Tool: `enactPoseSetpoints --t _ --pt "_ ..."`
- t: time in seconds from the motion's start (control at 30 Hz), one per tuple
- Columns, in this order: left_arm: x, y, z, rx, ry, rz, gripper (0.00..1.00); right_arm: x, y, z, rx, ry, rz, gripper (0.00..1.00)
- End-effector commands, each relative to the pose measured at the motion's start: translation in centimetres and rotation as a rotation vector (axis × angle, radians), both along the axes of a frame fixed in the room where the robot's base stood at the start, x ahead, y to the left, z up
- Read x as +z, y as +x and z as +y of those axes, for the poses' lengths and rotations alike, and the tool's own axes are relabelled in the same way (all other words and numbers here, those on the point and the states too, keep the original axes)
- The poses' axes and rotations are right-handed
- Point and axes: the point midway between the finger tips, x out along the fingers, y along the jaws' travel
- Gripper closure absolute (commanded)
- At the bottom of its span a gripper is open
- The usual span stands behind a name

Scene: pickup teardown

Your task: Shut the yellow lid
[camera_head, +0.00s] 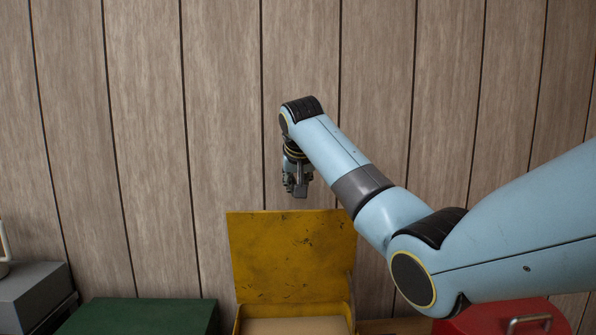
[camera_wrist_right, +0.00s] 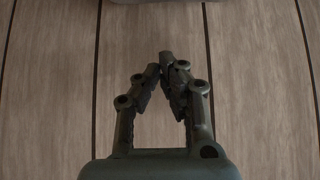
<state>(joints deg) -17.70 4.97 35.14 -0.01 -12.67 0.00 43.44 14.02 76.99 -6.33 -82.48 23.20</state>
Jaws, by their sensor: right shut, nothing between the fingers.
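The yellow lid (camera_head: 291,255) stands upright and open at the back of a yellow box (camera_head: 351,318) in the head view. The inside of the box shows a light bottom, and its front is cut off by the picture's lower edge. My right gripper (camera_head: 299,192) is just above the lid's top edge, pointing down, and looks apart from it. In the right wrist view its fingers (camera_wrist_right: 164,66) come together at the tips with nothing between them. The lid does not clearly show in the wrist view. My left gripper is not in view.
A green box (camera_head: 140,316) stands left of the yellow box. A grey case (camera_head: 32,290) is at the far left. A red box (camera_head: 505,318) with a handle is at the right, below my right arm. A wooden plank wall (camera_head: 150,130) closes off the back.

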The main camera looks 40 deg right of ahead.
Motion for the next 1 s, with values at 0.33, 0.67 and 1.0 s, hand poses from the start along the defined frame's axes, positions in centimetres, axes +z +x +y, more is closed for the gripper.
enactPoseSetpoints --t 0.33,0.67,1.0 --pt "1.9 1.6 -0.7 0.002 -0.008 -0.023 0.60 -2.6 -0.9 0.5 0.001 -0.001 0.001 1.00" --pt "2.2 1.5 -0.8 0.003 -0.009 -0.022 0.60 -3.3 -1.9 1.1 0.000 -0.001 -0.001 1.00" --pt "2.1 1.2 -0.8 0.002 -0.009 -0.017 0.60 -3.3 -2.0 1.2 0.001 -0.005 -0.009 1.00"
